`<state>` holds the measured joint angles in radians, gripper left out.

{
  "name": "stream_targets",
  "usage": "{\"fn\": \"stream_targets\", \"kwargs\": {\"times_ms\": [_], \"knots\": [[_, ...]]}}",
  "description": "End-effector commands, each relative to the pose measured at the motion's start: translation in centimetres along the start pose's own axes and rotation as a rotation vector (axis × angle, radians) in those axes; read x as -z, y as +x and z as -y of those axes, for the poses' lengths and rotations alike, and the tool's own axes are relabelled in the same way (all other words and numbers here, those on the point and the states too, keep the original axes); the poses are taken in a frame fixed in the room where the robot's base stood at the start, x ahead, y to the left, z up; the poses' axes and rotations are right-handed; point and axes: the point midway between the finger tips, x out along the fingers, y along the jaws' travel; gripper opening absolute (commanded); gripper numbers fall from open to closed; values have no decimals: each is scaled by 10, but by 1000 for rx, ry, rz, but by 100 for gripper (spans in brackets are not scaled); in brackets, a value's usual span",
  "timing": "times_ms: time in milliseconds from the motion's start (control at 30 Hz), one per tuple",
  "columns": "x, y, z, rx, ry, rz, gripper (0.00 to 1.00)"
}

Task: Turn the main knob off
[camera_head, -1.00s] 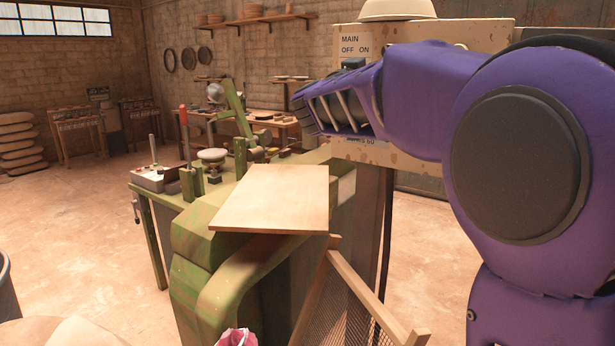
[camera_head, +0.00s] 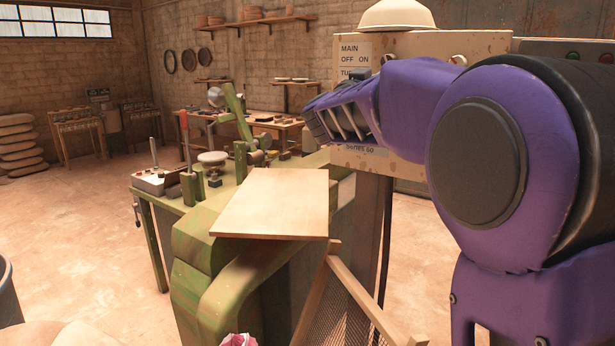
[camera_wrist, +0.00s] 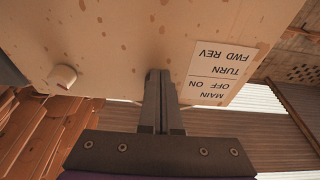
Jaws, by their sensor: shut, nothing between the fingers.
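A cream, speckled control box (camera_head: 345,159) stands at the upper right in the head view, and its face fills the top of the wrist view (camera_wrist: 120,40). A pale round knob (camera_head: 458,60) is on the box's right part; a pale knob also shows at left in the wrist view (camera_wrist: 62,77). I cannot tell which knob is the main one. My gripper (camera_wrist: 160,75) is shut and empty, pointing at the face between knob and label. Contact is unclear.
A wooden framed screen (camera_head: 350,295) leans below. Open floor lies at left.

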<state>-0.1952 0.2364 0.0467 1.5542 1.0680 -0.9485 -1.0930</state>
Motion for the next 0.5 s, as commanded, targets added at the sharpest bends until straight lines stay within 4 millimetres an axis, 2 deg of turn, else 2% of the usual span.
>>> {"fn": "stream_targets", "kwargs": {"times_ms": [500], "knots": [[5,1,-1,0,0,-1,0]]}}
